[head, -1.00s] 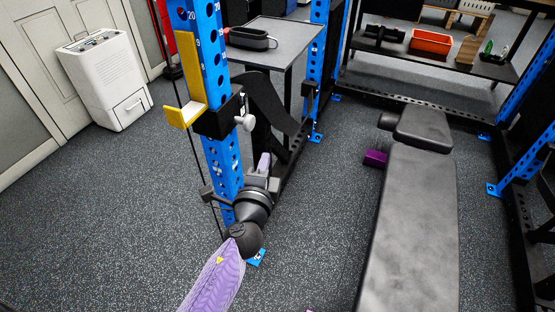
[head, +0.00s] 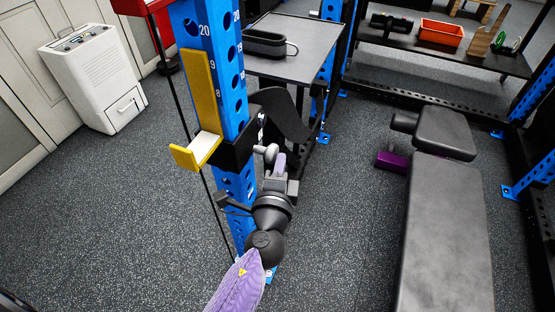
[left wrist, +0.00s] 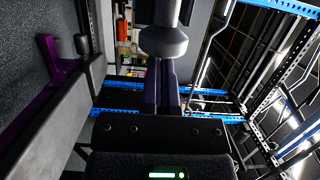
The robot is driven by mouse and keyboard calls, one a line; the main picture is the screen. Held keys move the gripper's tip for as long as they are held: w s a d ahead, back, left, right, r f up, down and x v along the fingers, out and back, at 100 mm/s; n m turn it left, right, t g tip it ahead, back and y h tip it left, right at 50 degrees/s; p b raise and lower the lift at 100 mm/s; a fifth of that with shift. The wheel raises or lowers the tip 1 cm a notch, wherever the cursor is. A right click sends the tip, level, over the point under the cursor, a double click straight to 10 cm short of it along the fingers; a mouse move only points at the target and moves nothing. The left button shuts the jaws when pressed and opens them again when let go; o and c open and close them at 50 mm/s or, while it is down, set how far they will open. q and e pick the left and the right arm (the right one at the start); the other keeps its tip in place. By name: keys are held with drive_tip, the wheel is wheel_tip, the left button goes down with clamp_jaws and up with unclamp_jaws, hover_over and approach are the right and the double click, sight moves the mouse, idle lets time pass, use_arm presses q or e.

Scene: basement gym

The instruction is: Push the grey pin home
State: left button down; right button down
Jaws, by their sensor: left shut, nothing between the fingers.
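The grey pin (head: 271,153) has a round knob and sticks out from the right side of the black bracket (head: 236,153) of a yellow-lipped rack hook (head: 208,95). The hook sits on the blue upright (head: 232,60). My left gripper (head: 280,160) is shut and empty, its fingertips close beside the knob in the head view. In the left wrist view the pin's knob (left wrist: 163,42) and stem show large just beyond the shut fingers (left wrist: 165,82). I cannot tell whether they touch. My right gripper is not in view.
A padded bench (head: 445,235) stands to the right with a purple part (head: 391,161) beneath. A grey table (head: 295,45) with a black case (head: 266,42) is behind the upright. A white dehumidifier (head: 95,75) stands far left. Floor between upright and bench is clear.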

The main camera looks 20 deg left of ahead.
sight(266, 152)
use_arm(q)
drive_tip(key=a, duration=0.2)
drive_tip(key=shift+a, duration=0.35)
idle(0.4)
